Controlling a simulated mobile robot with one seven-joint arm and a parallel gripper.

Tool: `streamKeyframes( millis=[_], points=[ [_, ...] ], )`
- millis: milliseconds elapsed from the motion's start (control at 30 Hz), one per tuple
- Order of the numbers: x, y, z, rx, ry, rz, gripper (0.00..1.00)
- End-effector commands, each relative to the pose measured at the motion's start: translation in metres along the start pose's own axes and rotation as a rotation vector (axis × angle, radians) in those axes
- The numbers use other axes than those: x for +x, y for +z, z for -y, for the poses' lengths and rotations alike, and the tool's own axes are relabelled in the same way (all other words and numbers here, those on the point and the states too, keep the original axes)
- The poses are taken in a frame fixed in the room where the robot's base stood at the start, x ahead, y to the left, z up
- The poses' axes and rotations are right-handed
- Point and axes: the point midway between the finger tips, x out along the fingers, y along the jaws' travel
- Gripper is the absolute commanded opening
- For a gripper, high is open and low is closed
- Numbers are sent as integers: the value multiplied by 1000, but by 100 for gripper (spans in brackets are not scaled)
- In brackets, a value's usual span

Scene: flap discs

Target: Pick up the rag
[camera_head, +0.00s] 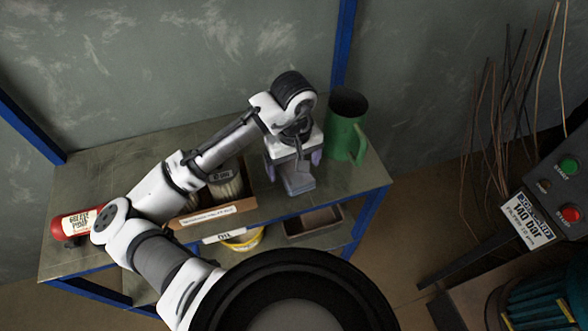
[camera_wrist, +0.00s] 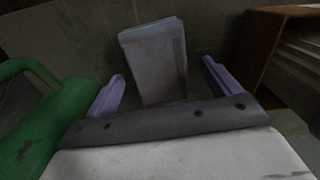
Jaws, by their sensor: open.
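The rag (camera_head: 298,184) looks like a folded grey-blue cloth on the bench top, near its front edge. In the wrist view the rag (camera_wrist: 154,58) shows as a pale folded block between my two purple fingers. My gripper (camera_head: 293,167) is over the rag, pointing down, with one finger to each side. It also shows in the wrist view (camera_wrist: 162,75), where the fingers are spread and a gap is visible on both sides of the rag. Part of the rag is hidden under my gripper in the head view.
A green jug (camera_head: 346,137) stands close to the right of my gripper. A cardboard box (camera_head: 218,215) holding discs is to the left, partly under my arm. A red canister (camera_head: 73,225) lies at the far left. A yellow tub (camera_head: 243,240) and a tray (camera_head: 310,224) sit on the lower shelf.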

Motion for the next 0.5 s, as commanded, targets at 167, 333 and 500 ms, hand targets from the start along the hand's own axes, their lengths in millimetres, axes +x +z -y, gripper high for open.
streamKeyframes(
  millis=[167, 333, 500],
  points=[
    [3, 0, 0, -1, 1, -1, 89],
    [3, 0, 0, -1, 0, -1, 77],
    [2, 0, 0, -1, 0, -1, 55]
  ],
)
